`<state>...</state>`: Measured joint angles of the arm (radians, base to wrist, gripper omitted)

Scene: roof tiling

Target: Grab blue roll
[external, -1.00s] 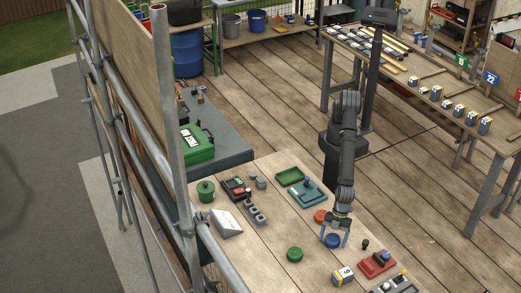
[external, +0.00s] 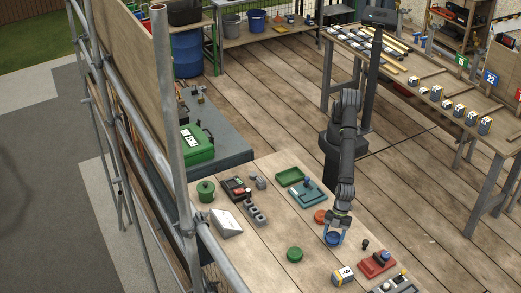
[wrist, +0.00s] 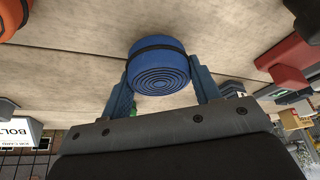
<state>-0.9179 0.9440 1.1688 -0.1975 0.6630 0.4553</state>
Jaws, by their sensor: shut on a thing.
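The blue roll (external: 333,238) is a short round coil with a dark band around its side. In the wrist view the blue roll (wrist: 158,66) sits between my two blue fingers, with its ringed end facing the camera. My gripper (external: 334,236) is shut on it, one finger at each side. In the external view it is at the right part of the wooden table, and I cannot tell whether it is clear of the tabletop.
An orange-red roll (external: 321,216) lies just behind the blue one. A green roll (external: 295,254) lies to the left. A numbered box (external: 343,275) and a red tray (external: 377,264) stand nearer the front. Bare table lies between them.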

